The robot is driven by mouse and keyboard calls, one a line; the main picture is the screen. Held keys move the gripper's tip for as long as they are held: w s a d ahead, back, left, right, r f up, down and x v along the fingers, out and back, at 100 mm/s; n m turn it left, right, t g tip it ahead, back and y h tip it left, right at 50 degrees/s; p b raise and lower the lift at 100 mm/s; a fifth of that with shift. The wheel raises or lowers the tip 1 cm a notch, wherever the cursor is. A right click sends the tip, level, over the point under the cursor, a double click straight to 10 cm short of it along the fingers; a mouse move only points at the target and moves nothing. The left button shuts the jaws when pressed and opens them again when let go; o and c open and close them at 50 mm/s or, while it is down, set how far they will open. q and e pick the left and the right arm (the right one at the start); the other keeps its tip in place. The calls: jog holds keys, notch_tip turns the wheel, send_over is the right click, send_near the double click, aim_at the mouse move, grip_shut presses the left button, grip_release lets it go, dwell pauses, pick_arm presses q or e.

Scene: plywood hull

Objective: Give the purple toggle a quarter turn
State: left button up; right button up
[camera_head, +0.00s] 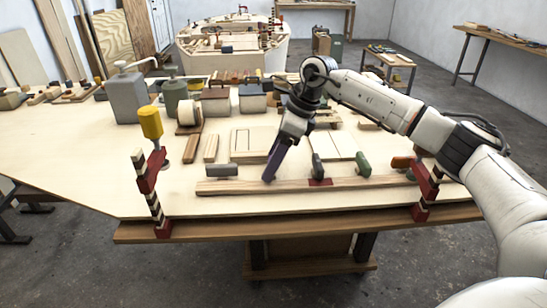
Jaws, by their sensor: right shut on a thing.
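The purple toggle (274,168) stands at the wooden strip near the front edge of the plywood panel, tilted, with its upper end toward the upper right. My right gripper (282,146) comes down on it from above and is shut on it; the fingers and the toggle's upper part are hard to tell apart. My left gripper is not in view.
A grey toggle (221,170) lies left of the purple one; a dark grey-green one (318,166) and a green one (363,164) stand to the right. Red clamps (151,172) grip the front edge. A grey canister (127,97) stands behind.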

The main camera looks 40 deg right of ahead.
jog(key=m, duration=0.1)
jog(key=m+h, duration=0.1)
jog(key=m, duration=0.1)
jog(key=shift+s+a+m+t, duration=0.1)
jog(key=shift+a+m+t, duration=0.05)
jog(key=shift+m+t, duration=0.2)
jog(key=m+h, duration=0.1)
jog(key=m, duration=0.1)
jog(key=shift+a+m+t, duration=0.1)
jog(key=shift+m+t, duration=0.15)
jog(key=shift+m, duration=0.1)
jog(key=m+h+b, duration=0.1)
jog(key=m+h, duration=0.1)
jog(key=m, duration=0.3)
jog(key=shift+a, duration=0.2)
jog(key=shift+r+m+h, duration=0.1)
jog(key=shift+m+h, duration=0.6)
jog(key=shift+m, duration=1)
jog(key=o, duration=0.8)
